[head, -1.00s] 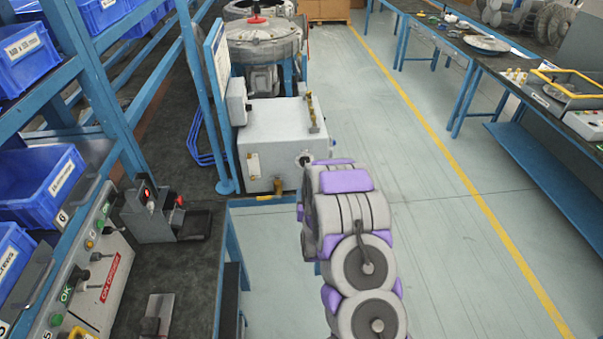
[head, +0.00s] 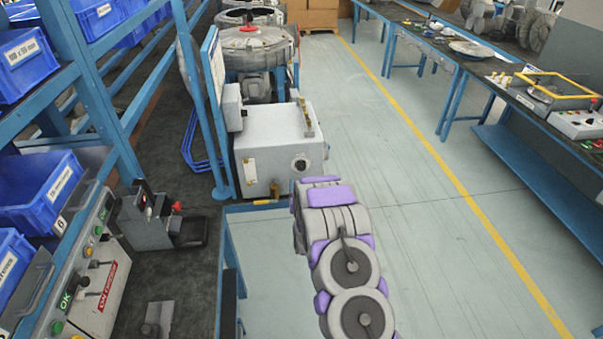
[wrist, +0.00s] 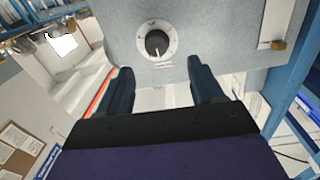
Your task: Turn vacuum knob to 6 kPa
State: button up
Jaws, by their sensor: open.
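The vacuum knob (wrist: 157,43) is a round black knob on a white dial plate, on the grey front panel (wrist: 205,30) in the wrist view. A pale pointer mark shows on it, but the scale is too small to read. In the head view a dark round knob (head: 300,164) shows on the grey box (head: 270,145), probably the same one. My gripper (wrist: 160,82) is open, its two dark fingers apart and empty, below the knob in the wrist picture. No contact with the knob shows. In the head view my arm hides the fingers.
A blue-framed bench (head: 160,270) with a red-labelled control box (head: 100,290) stands at the left, below blue bins (head: 45,190). A large round blower (head: 255,45) stands behind the grey box. Clear floor (head: 430,240) lies to the right, with a second bench (head: 520,90) beyond.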

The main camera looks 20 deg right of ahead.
aim_at(301, 168)
jog(key=x, duration=0.2)
jog(key=d+x, duration=0.1)
jog(key=x, duration=0.2)
jog(key=b+x, duration=0.1)
jog(key=x, duration=0.2)
jog(key=shift+s+d+f, duration=0.15)
jog(key=shift+s+d, duration=0.1)
jog(key=shift+s, duration=0.05)
jog(key=shift+w+a, duration=0.2)
jog(key=shift+w, duration=0.05)
jog(key=shift+w+a+r, duration=0.2)
jog(key=shift+a, duration=0.45)
jog(key=shift+d+f, duration=0.1)
jog(key=shift+d, duration=0.45)
jog(key=shift+c, duration=0.7)
jog(key=shift+d, duration=0.25)
jog(key=c, duration=0.3)
jog(key=shift+a, duration=0.45)
jog(key=c, duration=0.5)
jog(key=shift+c, duration=0.6)
jog(key=shift+d, duration=0.15)
